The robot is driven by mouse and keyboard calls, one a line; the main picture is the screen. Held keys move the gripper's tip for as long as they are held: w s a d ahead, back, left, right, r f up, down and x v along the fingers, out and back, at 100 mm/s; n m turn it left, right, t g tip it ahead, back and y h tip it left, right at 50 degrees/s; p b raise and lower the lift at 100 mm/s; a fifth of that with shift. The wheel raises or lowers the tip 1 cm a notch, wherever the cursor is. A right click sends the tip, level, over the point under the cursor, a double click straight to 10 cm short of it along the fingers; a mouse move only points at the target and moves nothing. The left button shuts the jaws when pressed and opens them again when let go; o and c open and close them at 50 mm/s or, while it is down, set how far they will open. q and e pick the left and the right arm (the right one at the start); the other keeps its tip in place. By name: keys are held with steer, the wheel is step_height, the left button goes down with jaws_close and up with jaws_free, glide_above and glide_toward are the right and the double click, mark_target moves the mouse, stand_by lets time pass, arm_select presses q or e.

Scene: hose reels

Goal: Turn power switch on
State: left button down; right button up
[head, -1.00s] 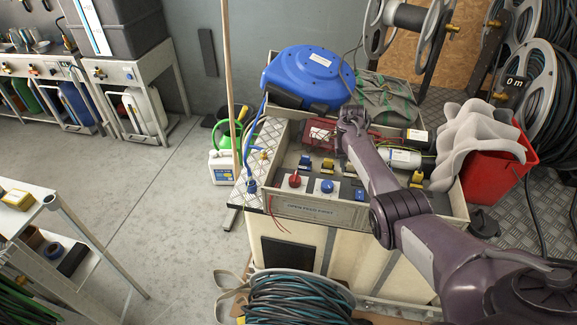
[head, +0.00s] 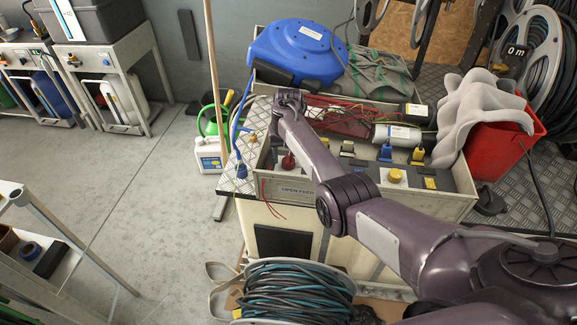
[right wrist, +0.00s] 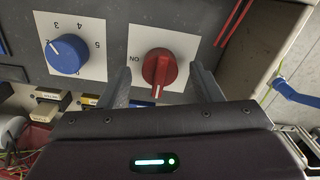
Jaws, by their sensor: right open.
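The power switch is a red rotary knob (right wrist: 159,68) on a white plate marked "ON" in the right wrist view. Its white pointer line faces down in the picture, away from the "ON" mark at the left. In the head view the red knob (head: 288,161) shows partly beside my arm. My right gripper (right wrist: 165,84) is open, with one finger on each side of the knob; I cannot tell whether they touch it. In the head view my right gripper (head: 290,101) is seen from above at the control box (head: 410,200). My left gripper is not in view.
A blue numbered dial (right wrist: 66,54) sits beside the red knob. A yellow knob (head: 395,175) and several small switches are on the same panel. A blue hose reel (head: 297,52), a grey cloth (head: 378,75) and a red bin (head: 500,140) surround the box.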

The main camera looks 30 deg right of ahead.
steer(key=shift+f+b, duration=0.4)
steer(key=shift+f, duration=0.4)
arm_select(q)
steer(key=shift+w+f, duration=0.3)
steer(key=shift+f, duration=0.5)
arm_select(e)
steer(key=c, duration=1)
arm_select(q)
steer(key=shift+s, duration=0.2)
